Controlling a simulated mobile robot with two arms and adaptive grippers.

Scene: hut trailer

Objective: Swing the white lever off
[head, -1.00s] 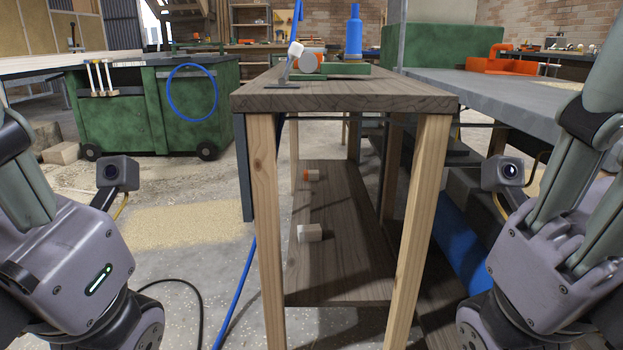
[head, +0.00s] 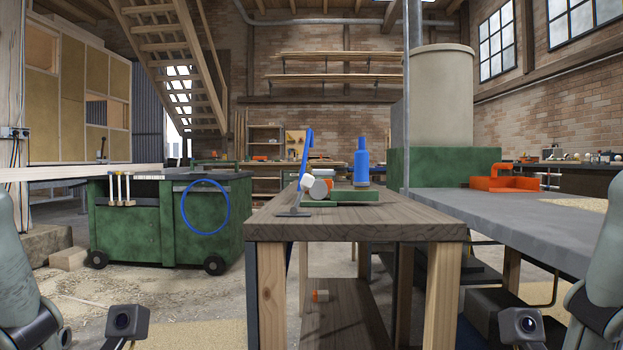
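A small fixture stands on the near left part of the wooden workbench (head: 350,226). It has an upright blue handle (head: 306,155), a small white piece (head: 307,183) at the handle's foot, and a pale cylinder (head: 319,188) with an orange ring beside it. I cannot tell for sure which part is the white lever; the white piece is the only clearly white part. Only parts of my two arms show, at the lower left and lower right edges, well short of the bench top. The fingers of both grippers are out of view.
A blue bottle (head: 361,163) stands behind the fixture, near a green block (head: 352,196). A green wheeled cabinet (head: 140,225) is at left, a grey table (head: 500,226) at right. A lower shelf (head: 345,318) holds a small orange-and-white item.

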